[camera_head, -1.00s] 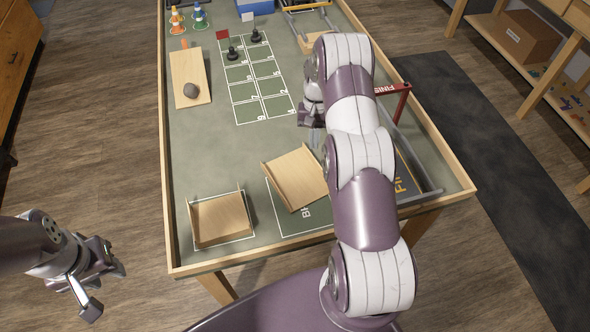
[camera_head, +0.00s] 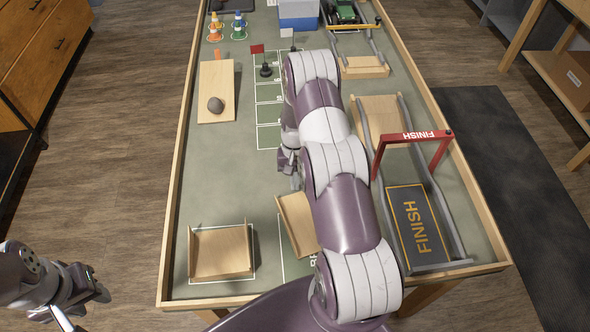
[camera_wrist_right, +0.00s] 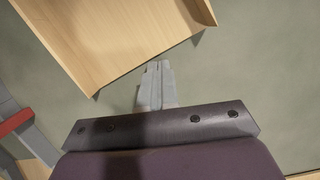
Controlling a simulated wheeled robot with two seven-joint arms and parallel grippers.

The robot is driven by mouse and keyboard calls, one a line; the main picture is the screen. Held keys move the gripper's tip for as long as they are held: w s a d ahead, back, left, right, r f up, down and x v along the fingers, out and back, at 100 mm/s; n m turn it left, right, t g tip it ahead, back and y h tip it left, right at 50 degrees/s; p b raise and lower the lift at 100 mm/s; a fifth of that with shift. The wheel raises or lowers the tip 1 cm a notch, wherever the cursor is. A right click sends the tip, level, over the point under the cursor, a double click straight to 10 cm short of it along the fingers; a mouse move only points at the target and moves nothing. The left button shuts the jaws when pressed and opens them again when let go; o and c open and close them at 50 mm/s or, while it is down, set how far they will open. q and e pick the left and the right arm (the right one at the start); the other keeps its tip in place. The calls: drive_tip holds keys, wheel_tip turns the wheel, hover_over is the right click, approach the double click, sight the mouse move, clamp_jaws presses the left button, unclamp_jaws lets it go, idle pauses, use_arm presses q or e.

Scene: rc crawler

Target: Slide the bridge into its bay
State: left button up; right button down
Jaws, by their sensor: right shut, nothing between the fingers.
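A wooden piece with low raised sides, which looks like the bridge (camera_head: 297,222), lies turned at an angle on the green table. My right arm hides its right part. It overlaps a white-outlined, lettered bay (camera_head: 268,262), also partly hidden by the arm. My right gripper (camera_head: 291,168) is shut and empty, low over the table just beyond the bridge's far edge. In the right wrist view the shut fingertips (camera_wrist_right: 157,68) are close to the edge of the wooden piece (camera_wrist_right: 115,35); contact is unclear. My left gripper (camera_head: 85,298) is off the table's left side; its jaw opening is unclear.
Another wooden tray-like piece (camera_head: 220,252) sits in a white outline at the left. A red FINISH arch (camera_head: 413,136) and grey rails stand at the right. A board with a stone (camera_head: 216,104), cones and small flags are farther back.

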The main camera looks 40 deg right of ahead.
sight(295, 212)
drive_tip(key=shift+s+a, duration=0.1)
drive_tip(key=s+a, duration=0.1)
drive_tip(key=s, duration=0.1)
drive_tip(key=s+a+p, duration=0.1)
drive_tip(key=s, duration=0.1)
drive_tip(key=s+a+p, duration=0.1)
drive_tip(key=s+a, duration=0.1)
drive_tip(key=shift+r, duration=0.1)
drive_tip(key=shift+s+a, duration=0.15)
drive_tip(key=shift+s, duration=0.05)
drive_tip(key=shift+w, duration=0.1)
